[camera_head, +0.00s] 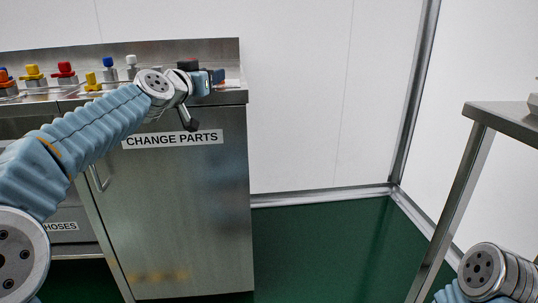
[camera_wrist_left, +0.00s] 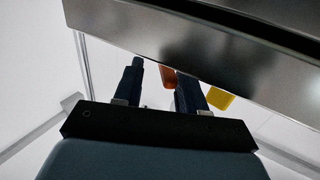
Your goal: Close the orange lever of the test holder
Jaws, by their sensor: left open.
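My left gripper (camera_head: 214,77) is at the right end of the steel counter, near the height of its top. It hides part of what stands there. In the left wrist view its two dark fingers (camera_wrist_left: 160,76) are apart with nothing held. An orange piece (camera_wrist_left: 168,78), probably the lever, shows beyond and between the fingers, close to the right one, partly hidden by a steel edge. I cannot tell whether it touches the finger. In the head view a dark block with a reddish top (camera_head: 188,63) stands just behind the gripper; I cannot tell whether it is the holder.
A steel cabinet (camera_head: 190,220) labelled CHANGE PARTS carries the counter. Yellow, red, blue and white knobs (camera_head: 66,70) stand along it. A yellow piece (camera_wrist_left: 220,98) is right of the fingers. A steel edge (camera_wrist_left: 200,45) crosses above them. A steel table (camera_head: 510,118) stands right; the middle floor is clear.

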